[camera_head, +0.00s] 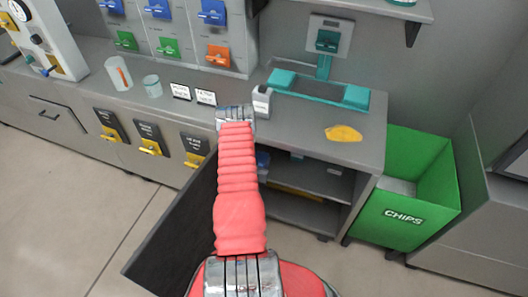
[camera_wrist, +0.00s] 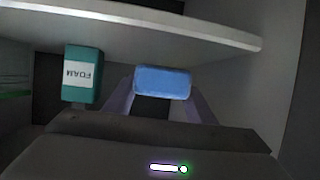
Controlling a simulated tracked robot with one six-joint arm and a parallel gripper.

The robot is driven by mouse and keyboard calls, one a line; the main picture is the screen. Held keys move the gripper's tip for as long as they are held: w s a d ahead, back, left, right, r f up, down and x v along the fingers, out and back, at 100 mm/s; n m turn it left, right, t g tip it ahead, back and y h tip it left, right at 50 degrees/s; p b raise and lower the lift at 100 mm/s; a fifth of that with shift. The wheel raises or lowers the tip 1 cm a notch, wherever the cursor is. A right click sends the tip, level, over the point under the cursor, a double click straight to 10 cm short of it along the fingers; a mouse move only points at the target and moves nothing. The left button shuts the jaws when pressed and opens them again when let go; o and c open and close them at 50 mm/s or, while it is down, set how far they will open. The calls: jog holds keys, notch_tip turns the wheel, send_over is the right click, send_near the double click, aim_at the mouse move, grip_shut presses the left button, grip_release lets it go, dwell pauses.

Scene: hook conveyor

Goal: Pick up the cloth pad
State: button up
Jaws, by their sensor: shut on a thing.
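The cloth pad (camera_wrist: 162,80), a light blue rounded block, is in the middle of the wrist view, at the ends of my gripper's fingers. My gripper (camera_wrist: 162,98) is shut on it, with one grey-purple finger along each side. The pad's lower part is hidden behind the gripper body. In the head view, my red arm reaches to the open cabinet under the counter and hides the gripper. A small blue patch shows beside the arm there; I cannot tell if it is the pad.
A pale shelf board (camera_wrist: 140,24) crosses above both. The cabinet door (camera_head: 170,235) hangs open, and a green CHIPS bin (camera_head: 410,195) stands right of the counter (camera_head: 300,128).

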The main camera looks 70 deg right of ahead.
jog(key=a, duration=2)
jog(key=shift+a, duration=0.25)
jog(key=shift+s, duration=0.25)
